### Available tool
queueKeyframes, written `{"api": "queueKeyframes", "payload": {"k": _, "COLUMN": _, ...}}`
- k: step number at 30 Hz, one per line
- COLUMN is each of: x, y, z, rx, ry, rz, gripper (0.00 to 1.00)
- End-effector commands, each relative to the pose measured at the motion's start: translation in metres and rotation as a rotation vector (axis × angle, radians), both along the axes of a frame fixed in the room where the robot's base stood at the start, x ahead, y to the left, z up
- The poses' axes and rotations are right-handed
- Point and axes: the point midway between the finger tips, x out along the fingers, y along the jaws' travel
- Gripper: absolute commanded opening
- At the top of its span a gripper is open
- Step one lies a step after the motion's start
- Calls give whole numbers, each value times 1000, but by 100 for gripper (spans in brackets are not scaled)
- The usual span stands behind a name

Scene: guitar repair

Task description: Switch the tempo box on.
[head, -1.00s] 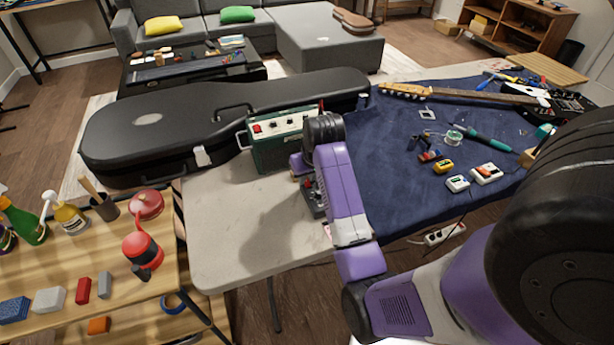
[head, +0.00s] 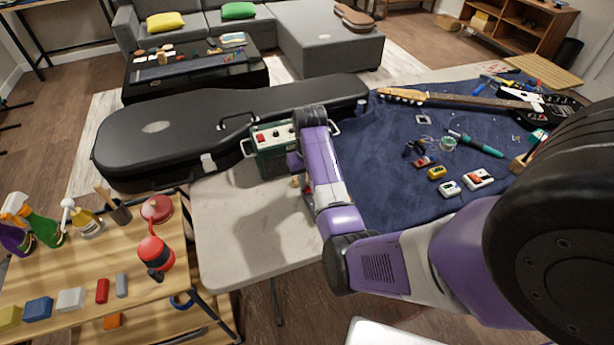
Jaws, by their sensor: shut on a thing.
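A green box with a pale control panel and a red switch (head: 272,143) stands at the back of the grey table, against the guitar case. I cannot tell whether it is the tempo box. A small dark unit with red parts (head: 308,193) shows just beside my arm, mostly covered by it. Small white boxes (head: 478,179) and a yellow one (head: 437,172) lie on the blue mat. My gripper (head: 295,163) is low in front of the green box, mostly hidden behind my arm. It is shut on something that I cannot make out.
A guitar neck (head: 450,98) and tools lie on the blue mat (head: 370,170). A wooden shelf (head: 190,255) with bottles and blocks stands at left. The grey tabletop (head: 225,215) is clear at front left.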

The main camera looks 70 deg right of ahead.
Motion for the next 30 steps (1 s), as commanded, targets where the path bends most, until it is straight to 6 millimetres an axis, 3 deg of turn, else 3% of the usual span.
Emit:
{"api": "queueKeyframes", "payload": {"k": 12, "x": 0, "y": 0, "z": -1, "rx": 17, "ry": 16, "rz": 1, "gripper": 0}}
{"api": "queueKeyframes", "payload": {"k": 13, "x": 0, "y": 0, "z": -1, "rx": 17, "ry": 16, "rz": 1, "gripper": 18}}
{"api": "queueKeyframes", "payload": {"k": 16, "x": 0, "y": 0, "z": -1, "rx": 17, "ry": 15, "rz": 1, "gripper": 36}}
{"api": "queueKeyframes", "payload": {"k": 26, "x": 0, "y": 0, "z": 1, "rx": 17, "ry": 14, "rz": 1, "gripper": 36}}
{"api": "queueKeyframes", "payload": {"k": 30, "x": 1, "y": -1, "z": 14, "rx": 14, "ry": 13, "rz": 0, "gripper": 36}}
